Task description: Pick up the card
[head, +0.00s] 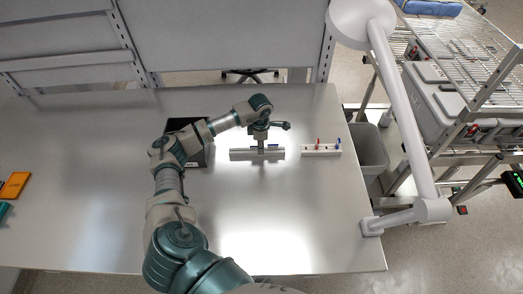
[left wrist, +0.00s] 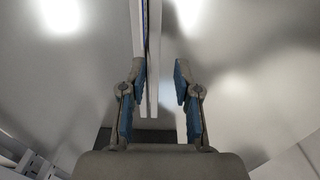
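My left gripper (head: 261,140) points down over a narrow grey-white strip (head: 240,153) on the table, with a small blue part at its right. In the left wrist view the two blue-padded fingers (left wrist: 161,78) are open and apart. A thin upright pale strip with a bluish line (left wrist: 150,50) runs between them, closer to the left finger; I cannot tell whether it touches. No flat card can be clearly made out; this strip may be or hold it. My right gripper is not in view.
A white block with red and blue pegs (head: 321,150) lies right of the gripper. A black tray (head: 180,124) is partly hidden behind my arm. Orange (head: 14,185) and teal pieces lie at the left. A grey bin (head: 369,150) and wire rack (head: 460,45) stand right of the table.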

